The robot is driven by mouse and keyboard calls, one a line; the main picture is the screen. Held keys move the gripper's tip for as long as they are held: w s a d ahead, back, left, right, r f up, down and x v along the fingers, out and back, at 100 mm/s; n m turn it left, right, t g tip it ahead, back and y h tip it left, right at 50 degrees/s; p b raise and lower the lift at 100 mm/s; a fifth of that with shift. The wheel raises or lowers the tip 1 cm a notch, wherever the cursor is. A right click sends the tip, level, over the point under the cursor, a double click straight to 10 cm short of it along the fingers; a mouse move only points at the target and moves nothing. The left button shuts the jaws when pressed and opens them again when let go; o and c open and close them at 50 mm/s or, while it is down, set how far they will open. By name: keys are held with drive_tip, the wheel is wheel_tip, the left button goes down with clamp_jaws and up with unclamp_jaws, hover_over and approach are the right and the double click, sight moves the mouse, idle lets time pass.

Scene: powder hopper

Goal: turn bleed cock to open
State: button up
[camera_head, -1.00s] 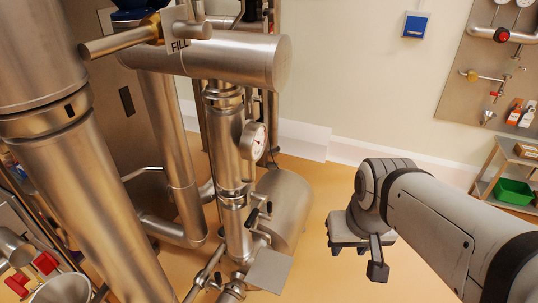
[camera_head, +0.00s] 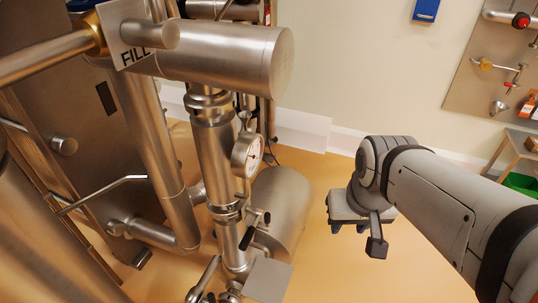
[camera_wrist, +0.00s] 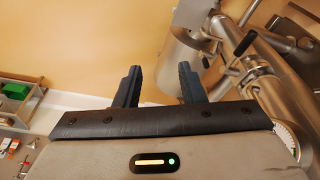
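A vertical steel pipe (camera_head: 217,150) carries a round dial gauge (camera_head: 247,155). Below the gauge, small black-handled levers (camera_head: 247,238) stick out of the pipework. In the wrist view a black lever handle (camera_wrist: 244,43) shows at the upper right, beside a steel pipe. No label tells which lever is the bleed cock. My gripper (camera_head: 348,227) hangs over the floor to the right of the pipework, apart from it. In the wrist view its two dark fingers (camera_wrist: 159,80) are spread with nothing between them.
A horizontal steel cylinder (camera_head: 280,210) lies between the pipe and my gripper. A flat grey plate (camera_head: 268,279) is low in front. Open floor (camera_head: 325,265) lies around my gripper; a wall panel (camera_head: 490,80) is far right.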

sight(269, 219)
drive_tip(key=shift+o, duration=0.4)
drive_tip(key=a+f+m+y+b, duration=0.1)
drive_tip(key=f+b, duration=0.1)
drive_tip(key=f, duration=0.1)
drive_tip(key=a+f+m+g+y+b, duration=0.1)
drive_tip(key=a+f+b, duration=0.1)
drive_tip(key=f+b, duration=0.1)
drive_tip(key=a+f+m+g+y+b, duration=0.1)
drive_tip(key=a+f+b, duration=0.1)
drive_tip(key=f, duration=0.2)
drive_tip(key=shift+a+f+m, duration=0.1)
drive_tip(key=shift+a+m, duration=0.15)
drive_tip(key=shift+m, duration=0.05)
drive_tip(key=w+a+f+m+g+y+b, duration=0.2)
drive_tip(key=w+a+f+m+y+b, duration=0.2)
drive_tip(key=a+f+m+y+b, duration=0.4)
drive_tip(key=w+d+f+m+t+y+b, duration=0.35)
drive_tip(key=w+f+m+t+b, duration=0.85)
drive_tip(key=w+f+b, duration=0.55)
drive_tip(key=shift+m+g+y, duration=0.25)
drive_tip(key=shift+m+g, duration=0.05)
drive_tip(key=shift+m, duration=0.3)
drive_tip(key=x, duration=0.2)
drive_tip(key=r+x, duration=0.1)
drive_tip(key=x, duration=0.5)
drive_tip(key=shift+w+d+r, duration=0.15)
drive_tip(key=shift+w, duration=0.2)
clamp_jaws()
